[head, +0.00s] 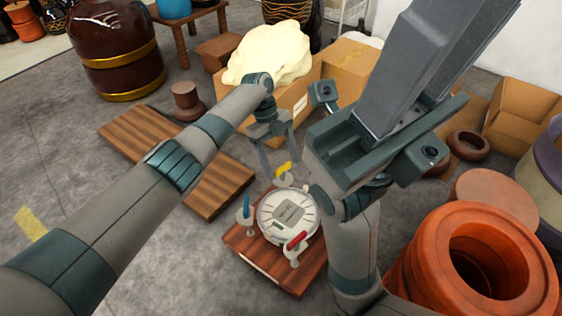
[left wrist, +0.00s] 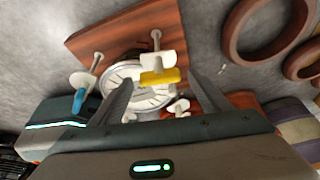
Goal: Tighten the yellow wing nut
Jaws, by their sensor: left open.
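The yellow wing nut (head: 283,168) has a yellow wing and a white wing and sits at the far edge of a round white drum head (head: 270,222). In the left wrist view the yellow wing nut (left wrist: 160,77) appears on a metal rod, between my finger tips. My left gripper (head: 284,176) is open, with one finger on each side of the nut; I cannot tell if they touch it. It also shows in the left wrist view (left wrist: 162,80). My right gripper (head: 415,75) is raised close to the head camera, pointing up and right; its jaw gap is unclear.
A blue wing nut (head: 245,208) and a red wing nut (head: 296,243) stand at the drum's rim. A wooden board (head: 247,257) lies under the drum. Large orange rings (head: 455,260) stand at right. Cardboard boxes (head: 350,70) are behind.

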